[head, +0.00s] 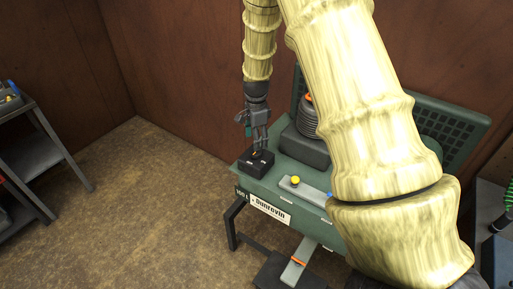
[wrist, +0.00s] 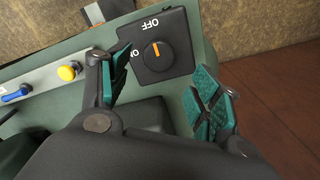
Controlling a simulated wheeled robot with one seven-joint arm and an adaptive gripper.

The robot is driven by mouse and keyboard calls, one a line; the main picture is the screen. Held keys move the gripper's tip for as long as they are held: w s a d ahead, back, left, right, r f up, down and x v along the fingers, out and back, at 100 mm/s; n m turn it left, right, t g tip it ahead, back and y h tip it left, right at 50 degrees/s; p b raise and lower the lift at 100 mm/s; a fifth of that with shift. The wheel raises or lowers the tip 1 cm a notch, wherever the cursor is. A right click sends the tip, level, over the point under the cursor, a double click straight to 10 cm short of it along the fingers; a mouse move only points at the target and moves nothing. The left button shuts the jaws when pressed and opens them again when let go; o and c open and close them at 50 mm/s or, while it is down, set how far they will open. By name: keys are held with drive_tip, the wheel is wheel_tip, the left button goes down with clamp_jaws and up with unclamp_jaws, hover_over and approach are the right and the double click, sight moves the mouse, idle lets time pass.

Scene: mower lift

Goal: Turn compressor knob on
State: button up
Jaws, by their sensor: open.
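The compressor (head: 330,232) is a green machine on a dark stand; its green top also shows in the wrist view (wrist: 195,45). A black switch box (head: 264,169) sits on its left end. In the wrist view, the box carries a round dark knob (wrist: 150,58) with an orange pointer line. The line runs roughly up and down, its upper end toward the OFF label; the ON label is to its left. My gripper (head: 258,148) is over the box, pointing down. In the wrist view my gripper (wrist: 164,88) is open and empty, its teal-padded fingers apart on either side below the knob.
A grey strip with a yellow button (wrist: 68,72) and a blue part (wrist: 16,93) lies beside the box. A dark ribbed part (head: 309,120) and a green grille (head: 450,130) stand behind. A grey shelf (head: 58,160) is at far left. The floor between is clear.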

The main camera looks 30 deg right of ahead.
sight(256, 153)
drive_tip(key=shift+s+f+p, duration=0.1)
drive_tip(key=shift+f+p, duration=0.8)
drive_tip(key=shift+f, duration=2.3)
drive_tip(key=c, duration=1)
